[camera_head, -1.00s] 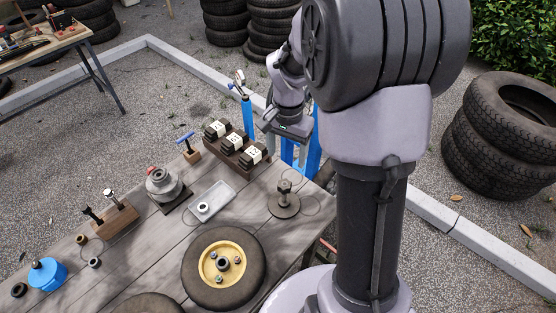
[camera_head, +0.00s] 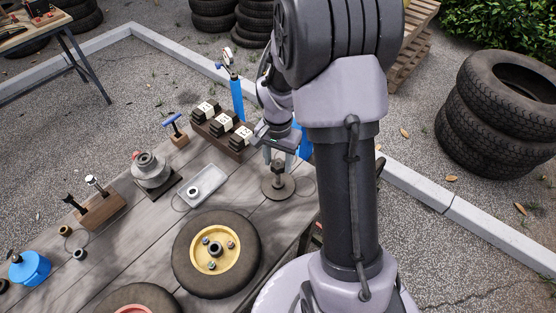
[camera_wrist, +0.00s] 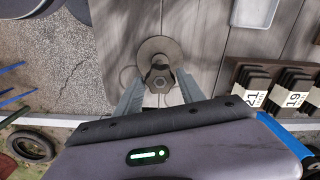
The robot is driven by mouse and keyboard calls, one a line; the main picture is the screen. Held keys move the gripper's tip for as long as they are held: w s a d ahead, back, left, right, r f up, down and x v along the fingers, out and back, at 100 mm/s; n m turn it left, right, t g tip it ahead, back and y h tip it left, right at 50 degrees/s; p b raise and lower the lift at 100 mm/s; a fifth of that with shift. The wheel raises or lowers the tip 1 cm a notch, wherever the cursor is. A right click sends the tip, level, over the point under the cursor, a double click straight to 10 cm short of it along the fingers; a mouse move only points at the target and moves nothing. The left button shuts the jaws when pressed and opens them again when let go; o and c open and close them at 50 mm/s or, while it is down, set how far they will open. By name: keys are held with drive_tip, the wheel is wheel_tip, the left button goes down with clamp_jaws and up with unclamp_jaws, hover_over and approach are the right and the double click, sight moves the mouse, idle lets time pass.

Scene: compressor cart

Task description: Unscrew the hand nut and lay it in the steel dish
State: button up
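The hand nut (camera_wrist: 159,77) is a dark knob on top of an upright post with a round base plate (camera_wrist: 160,47). In the head view, the base plate (camera_head: 279,188) stands at the right of the bench, with the nut (camera_head: 277,166) just under my gripper. My gripper (camera_wrist: 159,84) is open, its two fingers spread on either side of the nut in the wrist view. I cannot tell whether they touch it. The steel dish (camera_head: 211,181) is a pale rectangular tray left of the post. The dish's edge (camera_wrist: 254,12) also shows in the wrist view.
A rack of numbered dark blocks (camera_head: 223,127) stands behind the dish. A wheel with a yellow hub (camera_head: 217,248) lies in front. A grey flanged part (camera_head: 150,170) and a wooden block with tools (camera_head: 100,210) are at the left. A blue cylinder (camera_head: 238,100) stands behind the bench.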

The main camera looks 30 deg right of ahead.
clamp_jaws()
drive_tip(key=shift+n+p, duration=0.35)
drive_tip(key=shift+n, duration=0.85)
drive_tip(key=shift+n+p, duration=0.4)
drive_tip(key=shift+n, duration=0.7)
drive_tip(key=shift+r+n, duration=0.1)
drive_tip(key=shift+n, duration=0.3)
drive_tip(key=shift+n+p, duration=0.35)
drive_tip(key=shift+n, duration=0.35)
drive_tip(key=shift+n+p, duration=0.4)
drive_tip(key=shift+n, duration=0.8)
